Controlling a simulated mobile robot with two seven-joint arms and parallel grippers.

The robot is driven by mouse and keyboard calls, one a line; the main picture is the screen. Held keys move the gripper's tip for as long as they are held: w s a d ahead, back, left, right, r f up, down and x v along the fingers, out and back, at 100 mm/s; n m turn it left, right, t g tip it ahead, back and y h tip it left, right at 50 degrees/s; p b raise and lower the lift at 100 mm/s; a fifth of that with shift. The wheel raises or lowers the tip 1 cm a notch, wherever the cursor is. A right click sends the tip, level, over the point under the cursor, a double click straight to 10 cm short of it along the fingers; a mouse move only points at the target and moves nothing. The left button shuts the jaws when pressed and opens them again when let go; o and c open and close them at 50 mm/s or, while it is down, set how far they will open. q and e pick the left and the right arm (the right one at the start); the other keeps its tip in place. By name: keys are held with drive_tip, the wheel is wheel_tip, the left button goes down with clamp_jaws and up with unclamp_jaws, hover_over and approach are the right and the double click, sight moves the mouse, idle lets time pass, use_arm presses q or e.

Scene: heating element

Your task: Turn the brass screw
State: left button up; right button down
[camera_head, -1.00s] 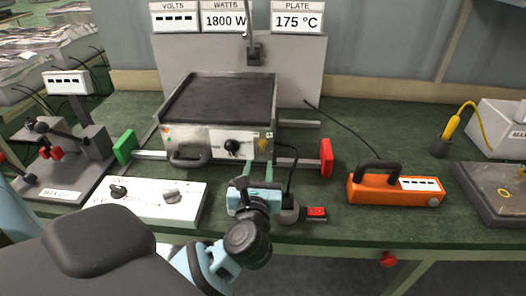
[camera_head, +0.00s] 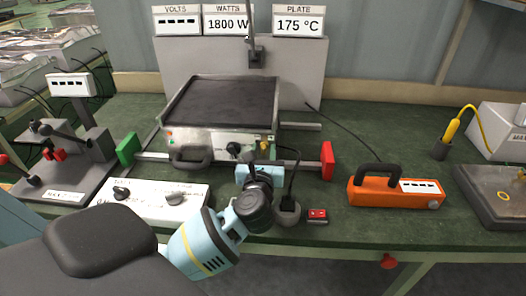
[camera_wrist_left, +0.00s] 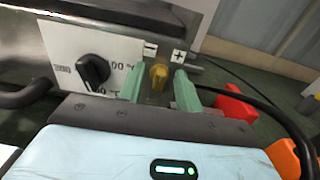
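The brass screw (camera_wrist_left: 158,76) sits on the front panel of the hot plate (camera_head: 222,102), right of the black dial, below the minus and plus marks. In the left wrist view my left gripper (camera_wrist_left: 160,84) is open, with one green fingertip on each side of the screw. A gap shows on both sides, and I cannot tell how far the tips reach past the screw head. In the head view my left gripper (camera_head: 258,156) is at the panel's right end and partly hides it. My right gripper is not in view.
A black dial (camera_wrist_left: 94,71) is left of the screw. A red block (camera_head: 327,160) and a black cable (camera_head: 292,172) are to the right. A white control box (camera_head: 150,204) lies in front, and an orange handled device (camera_head: 396,189) stands farther right.

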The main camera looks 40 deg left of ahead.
use_arm(q)
drive_tip(key=c, duration=0.7)
drive_tip(key=shift+r+m+p, duration=0.15)
drive_tip(key=shift+m+p, duration=0.25)
drive_tip(key=shift+p, duration=0.05)
drive_tip(key=shift+c, duration=0.2)
drive_tip(key=m+p, duration=0.4)
drive_tip(key=m, duration=0.1)
drive_tip(key=m+p, duration=0.2)
drive_tip(key=m, duration=0.1)
drive_tip(key=shift+w+d+r, duration=0.15)
drive_tip(key=shift+w+d, duration=0.05)
drive_tip(key=shift+d, duration=0.05)
drive_tip(key=shift+m+p, duration=0.5)
drive_tip(key=shift+m, duration=0.6)
drive_tip(key=shift+f+m, duration=0.35)
drive_tip(key=shift+m, duration=0.55)
drive_tip(key=m, duration=0.5)
drive_tip(key=shift+f, duration=0.25)
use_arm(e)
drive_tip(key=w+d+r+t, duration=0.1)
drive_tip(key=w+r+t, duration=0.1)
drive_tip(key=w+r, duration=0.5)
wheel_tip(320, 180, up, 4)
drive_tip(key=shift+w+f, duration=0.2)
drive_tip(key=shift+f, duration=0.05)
use_arm(q)
drive_tip(key=o, duration=0.7)
